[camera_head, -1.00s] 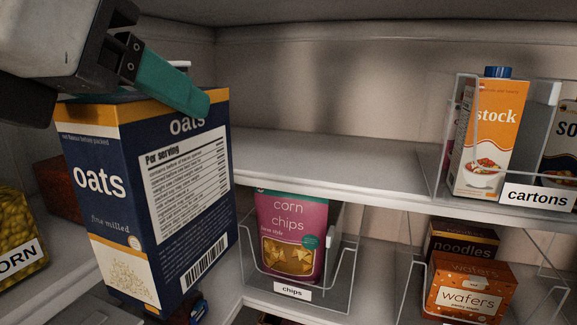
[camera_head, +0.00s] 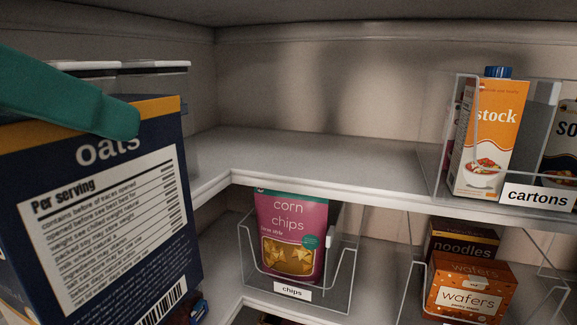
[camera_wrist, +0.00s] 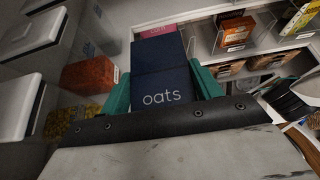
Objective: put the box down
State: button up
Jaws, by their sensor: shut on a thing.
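The oats box (camera_head: 105,215) is dark blue with an orange top edge and a white nutrition panel. It fills the left of the head view, in front of the shelves, with its left and lower parts cut off. A green finger of my gripper (camera_head: 125,120) lies across its top edge. In the wrist view the box's dark top (camera_wrist: 165,90) with "oats" on it sits between the two green fingers of my gripper (camera_wrist: 163,92). My gripper is shut on the box, and the box hangs in the air. Its underside is hidden.
The upper shelf (camera_head: 310,160) has a clear stretch in the middle. A cartons bin (camera_head: 540,197) with a stock carton (camera_head: 490,135) stands at its right. Below are a corn chips bag (camera_head: 290,235) in a clear bin, a noodles box (camera_head: 460,240) and a wafers box (camera_head: 470,288).

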jog(key=w+d, duration=0.5)
jog(key=w, duration=0.8)
jog(key=w+d, duration=0.5)
jog(key=w, duration=0.9)
jog(key=w+d+f, duration=0.1)
jog(key=w+d, duration=0.3)
jog(key=w, duration=1)
jog(key=shift+d, duration=0.4)
